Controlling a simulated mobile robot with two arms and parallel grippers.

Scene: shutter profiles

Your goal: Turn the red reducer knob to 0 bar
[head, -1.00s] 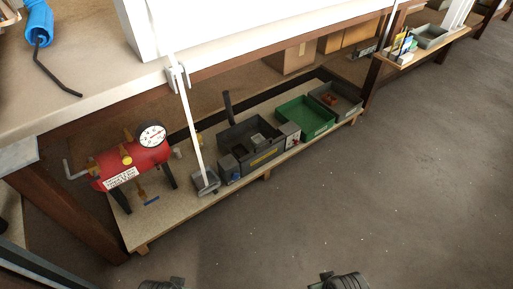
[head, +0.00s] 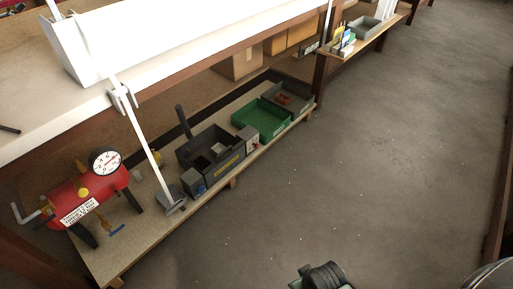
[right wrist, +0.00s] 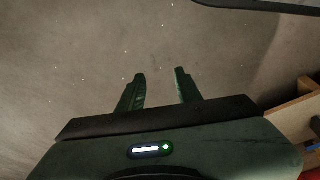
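A red tank (head: 90,199) with a white label, dark legs and brass-coloured fittings stands on the low shelf at the lower left of the head view. A round white gauge (head: 105,162) sits on top of it. I cannot make out a separate red reducer knob; a small yellow cap (head: 83,191) shows on the tank's side. My right gripper (right wrist: 160,84) is open and empty in the right wrist view, above bare floor and apart from the tank. My left gripper is not in view.
The low shelf (head: 150,206) also holds a dark grey bin (head: 184,157), a green tray (head: 240,119) and a grey tray (head: 273,95). A slanting white rod (head: 143,145) stands in front of the bench (head: 60,105). The floor (head: 370,170) to the right is clear.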

